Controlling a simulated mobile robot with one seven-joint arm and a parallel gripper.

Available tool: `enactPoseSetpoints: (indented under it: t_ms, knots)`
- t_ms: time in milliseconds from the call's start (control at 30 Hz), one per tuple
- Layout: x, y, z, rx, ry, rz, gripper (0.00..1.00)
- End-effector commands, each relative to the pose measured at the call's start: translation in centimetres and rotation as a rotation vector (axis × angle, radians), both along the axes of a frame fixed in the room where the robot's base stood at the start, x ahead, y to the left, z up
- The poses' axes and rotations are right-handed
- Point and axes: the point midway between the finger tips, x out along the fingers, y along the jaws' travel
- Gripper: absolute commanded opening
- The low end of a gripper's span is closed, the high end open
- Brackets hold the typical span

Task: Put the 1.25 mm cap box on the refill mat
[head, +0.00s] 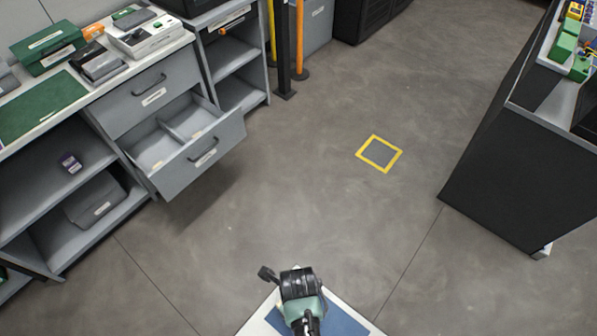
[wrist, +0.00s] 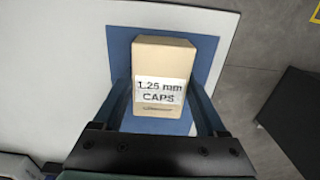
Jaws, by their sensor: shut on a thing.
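The tan 1.25 mm cap box (wrist: 163,72) with a white label reading "1.25 mm CAPS" is in the wrist view. My gripper (wrist: 163,92) is shut on it, with one blue finger at each side. Under the box is a blue pad (wrist: 121,44) on a white deck that looks like my own. I cannot tell whether the box touches the pad. In the head view the box is hidden behind my arm.
A drawer (head: 200,165) with two compartments stands open from the workbench. A small purple box (head: 71,162) and a grey case (head: 95,201) are on the shelves below. A dark cabinet (head: 500,180) stands at the right. The floor between is clear, with a yellow square marking (head: 379,154).

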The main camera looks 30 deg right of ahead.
Motion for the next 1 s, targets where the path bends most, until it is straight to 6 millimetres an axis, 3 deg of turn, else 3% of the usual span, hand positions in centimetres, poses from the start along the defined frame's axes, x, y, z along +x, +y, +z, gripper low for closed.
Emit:
enactPoseSetpoints:
  t_ms: [233,267,367,733,1000]
  knots:
    - [0.0,0.0,-0.4,0.0,0.0,0.0,0.19]
    - [0.0,0.0,-0.3,0.0,0.0,0.0,0.8]
    - [0.0,0.0,-0.3,0.0,0.0,0.0,0.98]
    - [0.0,0.0,0.5,-0.001,-0.001,0.0,1.0]
    - [0.1,0.0,5.1,-0.002,-0.004,0.0,1.0]
